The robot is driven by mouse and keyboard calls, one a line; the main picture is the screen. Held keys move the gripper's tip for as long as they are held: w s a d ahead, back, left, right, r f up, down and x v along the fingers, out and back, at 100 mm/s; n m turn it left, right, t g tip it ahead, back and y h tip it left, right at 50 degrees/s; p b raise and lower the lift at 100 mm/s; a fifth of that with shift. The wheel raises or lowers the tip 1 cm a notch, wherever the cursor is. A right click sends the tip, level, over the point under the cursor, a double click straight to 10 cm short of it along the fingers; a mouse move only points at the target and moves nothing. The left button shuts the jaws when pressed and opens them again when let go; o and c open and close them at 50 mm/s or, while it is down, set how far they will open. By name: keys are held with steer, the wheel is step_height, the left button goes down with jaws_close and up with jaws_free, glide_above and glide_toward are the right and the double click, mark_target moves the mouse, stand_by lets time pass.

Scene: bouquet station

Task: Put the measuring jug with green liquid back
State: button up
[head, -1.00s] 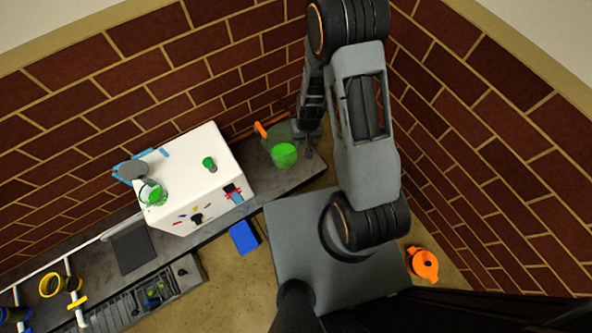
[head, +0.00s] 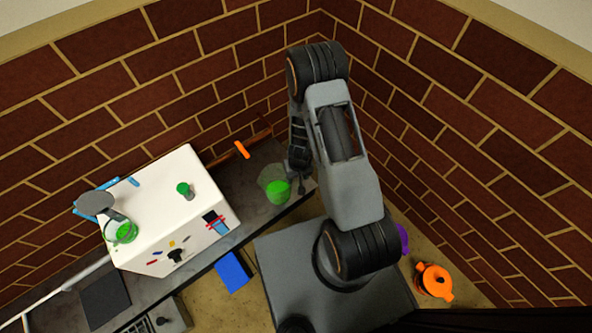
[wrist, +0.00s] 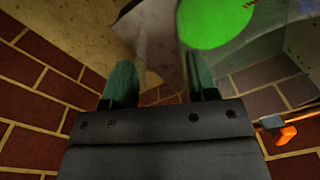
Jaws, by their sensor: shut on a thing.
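The measuring jug (head: 268,174) is clear, with bright green liquid in its lower part. In the head view it is over the right end of the dark bench (head: 228,178), beside my gripper (head: 298,178). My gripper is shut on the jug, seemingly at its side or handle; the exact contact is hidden. In the wrist view the green liquid (wrist: 215,20) shows at the top, just beyond the fingers of my gripper (wrist: 160,85). I cannot tell whether the jug touches the bench.
A white box (head: 160,205) on the bench carries a jar of green stuff (head: 120,231) and a small green-topped vial (head: 185,190). An orange-tipped thing (head: 242,149) is by the brick wall. A blue block (head: 232,272) and an orange pot (head: 433,282) are lower down.

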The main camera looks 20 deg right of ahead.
steer(key=w+d+f+b, duration=0.4)
steer(key=w+f, duration=0.4)
steer(key=f, duration=0.3)
steer(key=shift+w+d+b, duration=0.15)
steer(key=shift+w+b, duration=0.2)
steer(key=shift+w, duration=0.05)
steer(key=shift+f, duration=0.2)
steer(key=o, duration=1.3)
steer(key=shift+c, duration=0.2)
steer(key=shift+r, duration=0.1)
